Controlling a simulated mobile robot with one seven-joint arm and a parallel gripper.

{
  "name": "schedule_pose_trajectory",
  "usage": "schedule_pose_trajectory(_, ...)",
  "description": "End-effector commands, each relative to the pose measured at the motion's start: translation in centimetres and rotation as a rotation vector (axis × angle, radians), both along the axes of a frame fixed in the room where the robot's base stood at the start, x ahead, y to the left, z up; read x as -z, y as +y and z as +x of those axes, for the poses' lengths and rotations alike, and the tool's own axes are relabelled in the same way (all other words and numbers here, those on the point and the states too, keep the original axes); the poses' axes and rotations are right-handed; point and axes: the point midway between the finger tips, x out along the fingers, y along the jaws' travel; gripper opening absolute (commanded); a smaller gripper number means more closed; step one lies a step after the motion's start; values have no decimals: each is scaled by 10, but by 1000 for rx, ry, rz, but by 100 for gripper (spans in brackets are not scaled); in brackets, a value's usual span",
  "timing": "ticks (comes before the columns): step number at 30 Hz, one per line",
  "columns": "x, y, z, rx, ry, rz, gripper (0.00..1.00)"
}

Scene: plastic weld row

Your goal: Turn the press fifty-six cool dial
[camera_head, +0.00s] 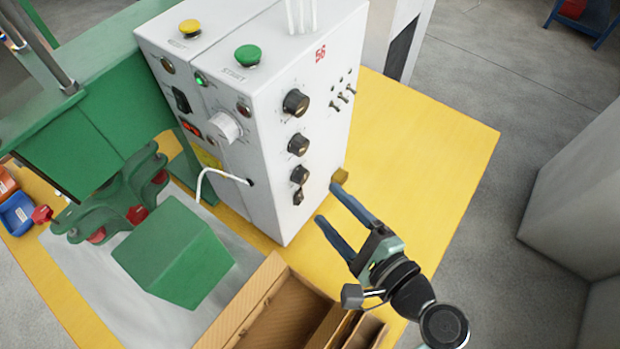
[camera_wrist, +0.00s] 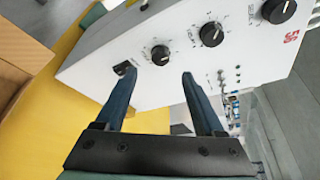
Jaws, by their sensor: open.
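The white control box (camera_head: 270,120) of press 56 carries a red "56" on its side panel. Three black dials with pale pointers run down that panel: the top dial (camera_head: 296,102), the middle dial (camera_head: 298,144) and the lowest dial (camera_head: 299,174). Their labels are too small to read surely, so I cannot tell which is cool. My gripper (camera_head: 329,203) is open and empty, right of the panel's lower part. In the wrist view the lowest dial (camera_wrist: 160,55) appears between and beyond my fingertips (camera_wrist: 160,76), apart from them. The middle dial (camera_wrist: 212,33) is farther right.
A small black switch (camera_head: 298,197) sits below the dials, and toggles (camera_head: 343,95) sit right of them. Yellow (camera_head: 190,27) and green (camera_head: 248,55) buttons top the box. The yellow table (camera_head: 430,140) is clear on the right.

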Motion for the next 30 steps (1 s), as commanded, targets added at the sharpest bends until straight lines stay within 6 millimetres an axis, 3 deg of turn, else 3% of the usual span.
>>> schedule_pose_trajectory(3,3,15,21,-4,-1,-1,70)
schedule_pose_trajectory(10,11,34,49,-1,-2,-2,70)
schedule_pose_trajectory(23,15,40,58,0,-2,-4,70)
schedule_pose_trajectory(30,15,40,58,1,-2,-2,31)
